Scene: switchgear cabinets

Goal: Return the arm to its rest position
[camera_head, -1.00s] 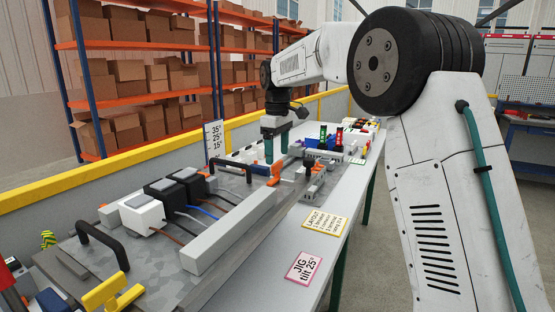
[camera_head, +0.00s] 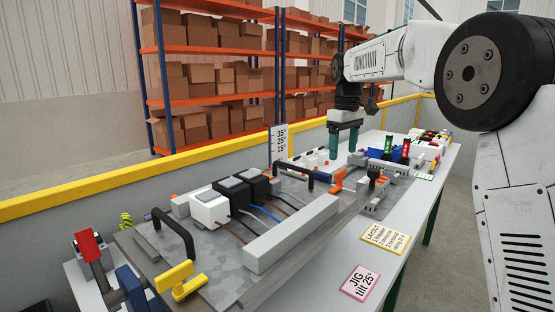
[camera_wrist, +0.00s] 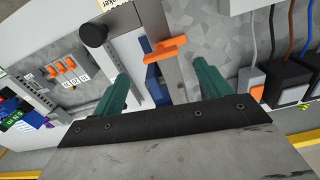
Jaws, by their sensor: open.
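My arm reaches from the right side of the body camera view over the workbench. My gripper (camera_head: 346,143) hangs over the jig's far end with its two green fingers pointing down. In the wrist view the green fingers (camera_wrist: 160,92) stand apart with nothing held between them. Below them show the grey jig plate (camera_wrist: 216,50) and an orange lever (camera_wrist: 153,50). Whether the fingertips touch anything cannot be told from these views.
The tilted jig plate (camera_head: 165,245) carries white and black devices (camera_head: 228,195) with wires, black handles (camera_head: 174,232) and a yellow clamp (camera_head: 180,281). Red and green parts (camera_head: 397,150) stand at the bench's far end. A yellow-topped wall (camera_head: 120,180) runs behind. Shelves of boxes stand beyond.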

